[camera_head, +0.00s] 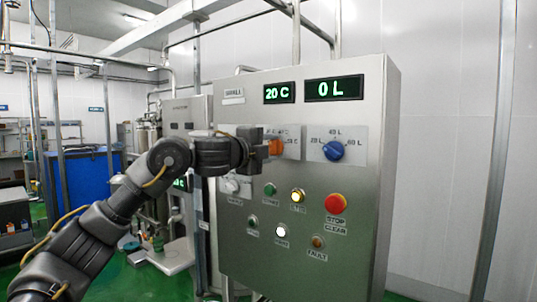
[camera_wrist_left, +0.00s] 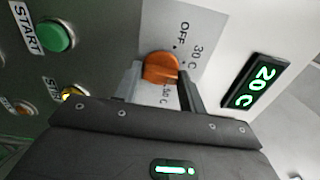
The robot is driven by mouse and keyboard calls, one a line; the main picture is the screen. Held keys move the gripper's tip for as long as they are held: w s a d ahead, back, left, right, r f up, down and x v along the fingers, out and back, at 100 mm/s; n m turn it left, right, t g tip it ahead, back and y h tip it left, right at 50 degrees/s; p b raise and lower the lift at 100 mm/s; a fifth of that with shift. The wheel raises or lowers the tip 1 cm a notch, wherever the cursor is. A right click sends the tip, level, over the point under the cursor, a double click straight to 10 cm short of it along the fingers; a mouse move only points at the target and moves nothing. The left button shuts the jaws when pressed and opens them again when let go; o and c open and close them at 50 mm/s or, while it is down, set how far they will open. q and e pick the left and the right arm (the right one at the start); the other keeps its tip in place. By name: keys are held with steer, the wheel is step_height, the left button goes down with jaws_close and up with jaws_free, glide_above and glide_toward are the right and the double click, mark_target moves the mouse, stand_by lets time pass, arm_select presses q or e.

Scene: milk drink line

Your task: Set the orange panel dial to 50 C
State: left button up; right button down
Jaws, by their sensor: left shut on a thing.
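The orange dial (camera_head: 277,147) sits on a pale plate in the upper part of the steel control panel (camera_head: 262,205). My left gripper (camera_head: 264,148) reaches it from the left and is shut on it. In the left wrist view the orange dial (camera_wrist_left: 160,68) is between the two fingers of my left gripper (camera_wrist_left: 160,84). Labels OFF and 30 C show beside it, and a 50 C label is partly hidden near a finger. I cannot tell where the dial's pointer is. The temperature display (camera_head: 279,92) reads 20 C. My right gripper is not in view.
The blue dial (camera_head: 333,150) is to the right of the orange one, under a display (camera_head: 334,88) reading 0 L. Lower are several buttons, including a red stop button (camera_head: 336,203) and a green one (camera_head: 270,190). A white knob (camera_head: 232,186) is just below my gripper.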

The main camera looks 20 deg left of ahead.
arm_select(q)
steer(key=m+b, duration=0.2)
steer(key=m, duration=0.4)
steer(key=shift+r, duration=0.1)
steer(key=shift+a+m+b, duration=0.1)
steer(key=shift+m+b, duration=0.55)
steer(key=shift+m, duration=2.75)
steer(key=o, duration=0.7)
steer(key=shift+o, duration=1)
steer(key=shift+w, duration=0.15)
